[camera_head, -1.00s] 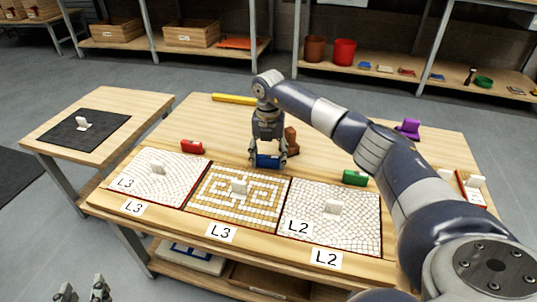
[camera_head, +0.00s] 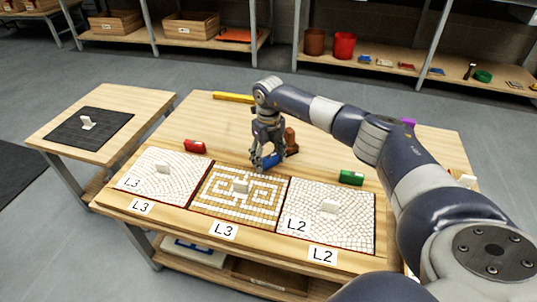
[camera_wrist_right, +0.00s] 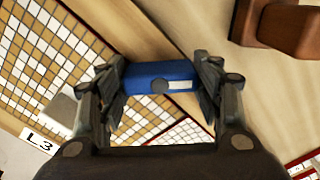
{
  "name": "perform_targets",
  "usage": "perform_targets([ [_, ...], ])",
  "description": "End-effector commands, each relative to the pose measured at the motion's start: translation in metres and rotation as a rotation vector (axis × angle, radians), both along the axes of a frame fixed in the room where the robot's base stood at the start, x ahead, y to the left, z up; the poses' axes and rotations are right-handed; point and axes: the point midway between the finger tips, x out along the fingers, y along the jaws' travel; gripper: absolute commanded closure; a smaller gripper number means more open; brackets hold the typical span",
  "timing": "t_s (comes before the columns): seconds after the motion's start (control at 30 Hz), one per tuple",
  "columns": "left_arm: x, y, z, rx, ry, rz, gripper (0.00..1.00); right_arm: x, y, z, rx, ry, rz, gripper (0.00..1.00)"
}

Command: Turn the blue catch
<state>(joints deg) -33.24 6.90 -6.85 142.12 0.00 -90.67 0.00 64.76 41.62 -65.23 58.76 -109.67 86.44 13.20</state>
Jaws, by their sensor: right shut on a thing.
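The blue catch (camera_head: 268,161) sits at the back edge of the middle mosaic panel (camera_head: 215,203), which has a tan and white pattern. My right gripper (camera_head: 267,164) points down and is shut on the catch. In the right wrist view the blue catch (camera_wrist_right: 160,77) lies between the two fingers of the gripper (camera_wrist_right: 160,88). In the head view the catch is angled to the panel's back edge, and the fingers partly hide it. My left gripper is not clearly in view.
A red catch (camera_head: 195,146) and a green catch (camera_head: 351,177) sit behind the left panel (camera_head: 150,185) and the right panel (camera_head: 305,235). A brown wooden object (camera_head: 291,141) stands close behind my right gripper. A yellow bar (camera_head: 233,97) lies at the table's back.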

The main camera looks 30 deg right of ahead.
Motion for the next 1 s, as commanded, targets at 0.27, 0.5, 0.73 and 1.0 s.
perform_targets([
  [0.27,0.0,0.0,0.009,0.0,-0.001,0.0,0.6,-0.001,0.0,-0.001,-0.001,0.005,0.263,0.64],
  [0.5,0.001,0.0,0.011,-0.001,-0.006,0.0,0.6,-0.002,0.0,-0.001,-0.001,0.006,0.466,0.64],
  [0.73,0.002,0.0,0.0,0.0,0.007,0.0,0.6,-0.002,0.0,-0.002,0.0,0.007,0.609,0.64],
  [1.0,0.003,0.0,-0.003,0.001,0.01,-0.001,0.6,-0.002,0.0,-0.002,0.0,0.006,0.696,0.64],
])
